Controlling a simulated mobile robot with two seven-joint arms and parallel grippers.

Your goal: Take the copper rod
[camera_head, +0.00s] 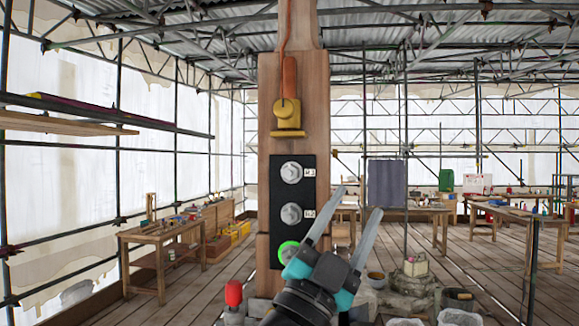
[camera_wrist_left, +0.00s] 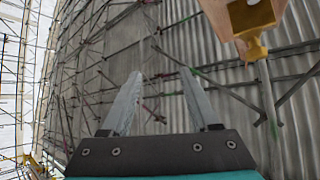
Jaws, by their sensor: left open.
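An orange-brown rod-like piece (camera_head: 289,77), which looks like the copper rod, stands upright against a wooden post (camera_head: 318,100). Its lower end meets a yellow bracket (camera_head: 287,118) on the post, and a thin copper-coloured strip runs up from its top. My left gripper (camera_head: 359,199) is open and empty, below and to the right of the bracket, with its fingers pointing up. In the left wrist view the open fingers (camera_wrist_left: 162,105) have nothing between them. The yellow bracket (camera_wrist_left: 253,48) shows there at upper right; I cannot make out the rod. My right gripper is not in view.
A black panel (camera_head: 293,240) with two grey bolts and a green-ringed one is on the post below the bracket. A red-topped object (camera_head: 234,293) is at bottom left of the post. Workbenches (camera_head: 165,240) and scaffold poles stand farther back.

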